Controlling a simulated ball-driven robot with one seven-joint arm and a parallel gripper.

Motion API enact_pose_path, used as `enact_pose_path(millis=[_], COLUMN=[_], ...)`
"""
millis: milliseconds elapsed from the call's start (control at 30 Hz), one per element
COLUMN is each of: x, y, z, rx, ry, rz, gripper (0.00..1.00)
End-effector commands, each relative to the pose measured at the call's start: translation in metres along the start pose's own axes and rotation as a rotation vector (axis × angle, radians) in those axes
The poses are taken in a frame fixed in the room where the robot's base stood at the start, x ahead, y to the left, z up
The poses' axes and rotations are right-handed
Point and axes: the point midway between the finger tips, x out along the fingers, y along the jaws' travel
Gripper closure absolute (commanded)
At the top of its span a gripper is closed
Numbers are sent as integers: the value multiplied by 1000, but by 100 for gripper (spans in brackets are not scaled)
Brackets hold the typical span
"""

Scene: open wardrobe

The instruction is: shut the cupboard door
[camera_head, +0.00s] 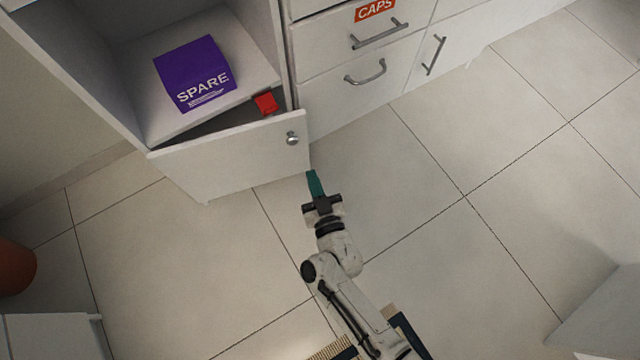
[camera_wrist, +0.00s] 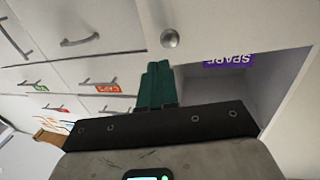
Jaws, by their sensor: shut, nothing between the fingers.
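The white cupboard door (camera_head: 230,160) is partly open, with a gap behind its top edge that widens towards its right end. Its round metal knob (camera_head: 292,138) is near that end; the knob also shows in the wrist view (camera_wrist: 170,38). My gripper (camera_head: 312,174) has teal fingers, shut and empty, just below and right of the knob in the head view, close to the door's free edge. I cannot tell whether they touch it. In the wrist view the fingers (camera_wrist: 156,72) point towards the door (camera_wrist: 235,22).
A purple SPARE box (camera_head: 195,73) is inside the cupboard. A small red object (camera_head: 266,103) is at the front of the shelf, near the door gap. Drawers with handles (camera_head: 365,72) stand to the right. An orange-brown round object (camera_head: 15,268) is at far left.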

Motion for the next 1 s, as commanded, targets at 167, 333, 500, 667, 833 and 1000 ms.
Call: enact_pose_path(millis=[167,333,500,667,833,1000], x=[37,65,81,86,86,88], y=[0,0,0,1,1,1], z=[3,3,2,1,1,1], rx=[0,0,0,0,-1,-1], ry=[2,1,-1,-2,-2,-2], rz=[1,1,1,1,1,1], gripper=[100,100,100,100,100,100])
